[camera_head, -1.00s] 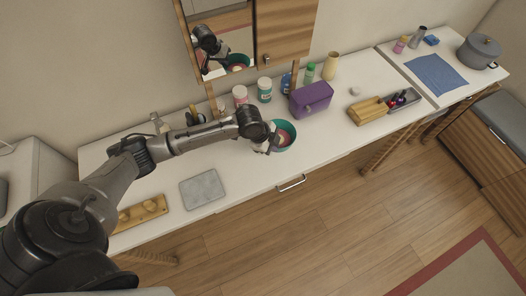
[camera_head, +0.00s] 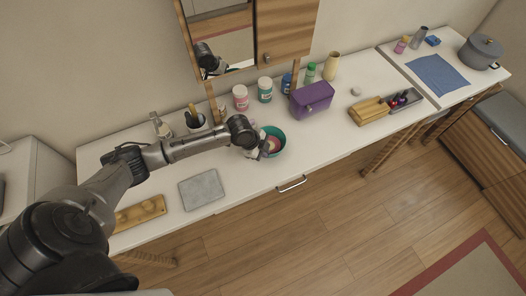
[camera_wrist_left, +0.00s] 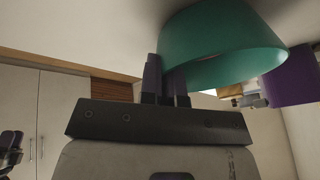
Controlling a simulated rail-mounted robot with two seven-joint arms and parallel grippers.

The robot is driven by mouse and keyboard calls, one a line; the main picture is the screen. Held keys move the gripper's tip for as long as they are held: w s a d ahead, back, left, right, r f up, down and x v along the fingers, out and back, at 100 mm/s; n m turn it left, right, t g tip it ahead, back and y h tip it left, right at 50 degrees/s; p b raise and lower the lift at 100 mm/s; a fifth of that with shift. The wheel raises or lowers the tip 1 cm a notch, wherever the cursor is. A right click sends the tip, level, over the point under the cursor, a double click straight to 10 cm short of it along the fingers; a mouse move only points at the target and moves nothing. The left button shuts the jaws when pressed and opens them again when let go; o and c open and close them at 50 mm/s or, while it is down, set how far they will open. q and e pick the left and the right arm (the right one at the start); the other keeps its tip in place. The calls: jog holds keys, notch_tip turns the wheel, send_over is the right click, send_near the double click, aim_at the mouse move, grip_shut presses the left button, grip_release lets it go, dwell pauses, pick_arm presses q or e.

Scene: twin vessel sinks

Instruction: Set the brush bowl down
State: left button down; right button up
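The brush bowl is a teal bowl (camera_head: 279,150) with something pinkish red inside, near the middle of the white counter in the head view. My left gripper (camera_head: 262,150) is at the bowl's left side. In the left wrist view the bowl (camera_wrist_left: 225,40) is large and close, and my left gripper's dark fingers (camera_wrist_left: 166,78) straddle the edge of its wall, shut on it. The bowl is low at the counter, but I cannot tell whether its base touches.
A purple box (camera_head: 311,98) stands right of the bowl, with jars and bottles (camera_head: 264,90) behind. A wooden block (camera_head: 369,111) is farther right. Counter between bowl and slab is clear.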

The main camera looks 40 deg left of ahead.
pick_arm(q)
jog(key=c, duration=1.3)
grip_release()
jog(key=shift+f, duration=0.1)
jog(key=shift+a+r, duration=0.1)
jog(key=shift+r, duration=0.4)
jog(key=p+v, duration=0.2)
jog(key=v, duration=0.9)
jog(key=s+d+f+n, duration=0.4)
jog(key=s+d+f, duration=0.2)
jog(key=s+d, duration=0.6)
jog(key=s+n+y, duration=0.1)
jog(key=s+n, duration=0.1)
jog(key=s, duration=0.1)
jog(key=s+d+n+y, duration=0.1)
jog(key=s+n, duration=0.2)
jog(key=s, duration=0.1)
jog(key=s+d+r+n+y, duration=0.1)
jog(key=s+n, duration=0.1)
jog(key=s, duration=0.2)
jog(key=shift+s+n, duration=0.15)
jog(key=shift+n, duration=0.25)
